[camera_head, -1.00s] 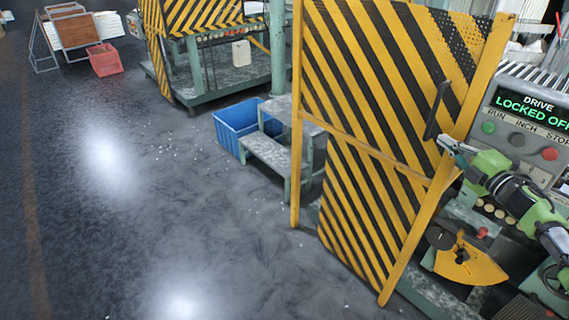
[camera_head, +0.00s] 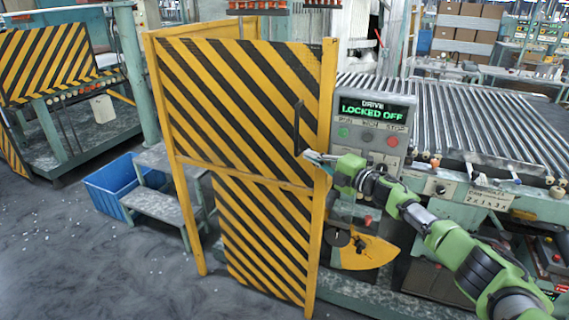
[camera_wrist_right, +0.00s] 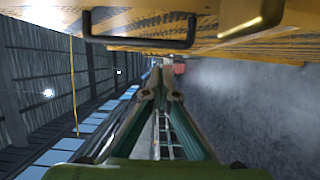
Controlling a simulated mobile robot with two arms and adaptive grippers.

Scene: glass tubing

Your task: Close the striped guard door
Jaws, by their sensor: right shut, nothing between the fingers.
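The striped guard door (camera_head: 245,85) is a tall yellow-and-black panel in a yellow frame, standing in the middle of the head view. Its dark handle (camera_head: 298,128) is upright near the door's right edge. My right gripper (camera_head: 308,156) is at the handle's lower end, close to the door face; whether it touches is not clear. In the right wrist view the gripper (camera_wrist_right: 166,80) has its fingertips together and empty. The handle (camera_wrist_right: 140,43) shows beyond them against the door (camera_wrist_right: 170,20). My left gripper is not in view.
A control box (camera_head: 372,125) reading "LOCKED OFF" and a roller conveyor (camera_head: 470,120) stand right of the door. A grey step stool (camera_head: 160,205) and blue crate (camera_head: 112,180) are to its left. The floor (camera_head: 70,260) at front left is clear.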

